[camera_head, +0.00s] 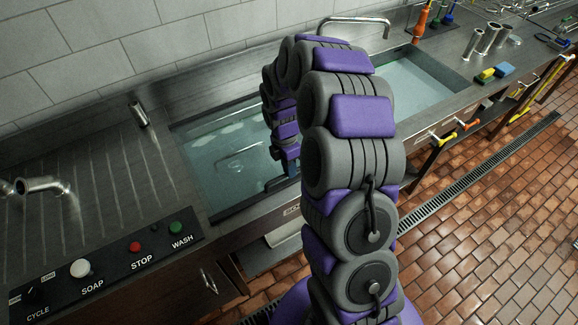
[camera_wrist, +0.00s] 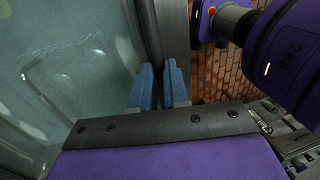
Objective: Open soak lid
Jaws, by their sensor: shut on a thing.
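The soak lid is a clear, glassy panel over the left basin (camera_head: 215,112) in the head view, with a thin looped outline (camera_head: 240,160) on it. In the wrist view the lid (camera_wrist: 85,50) fills the left side, with the bent bar outline (camera_wrist: 45,95) showing. My gripper (camera_wrist: 159,85) has blue fingers close together at the lid's front edge, beside a dark metal rim. The jaws are shut on a thin part there, seemingly the lid's edge, mostly hidden by the fingers. In the head view my arm hides part of the basin and its front rim.
A control panel with SOAP (camera_head: 80,268), STOP (camera_head: 135,246) and WASH (camera_head: 175,228) buttons is at the front left. A second basin with water (camera_head: 415,85) and a faucet (camera_head: 355,20) lie behind my arm. The tiled floor (camera_head: 490,200) at right is clear.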

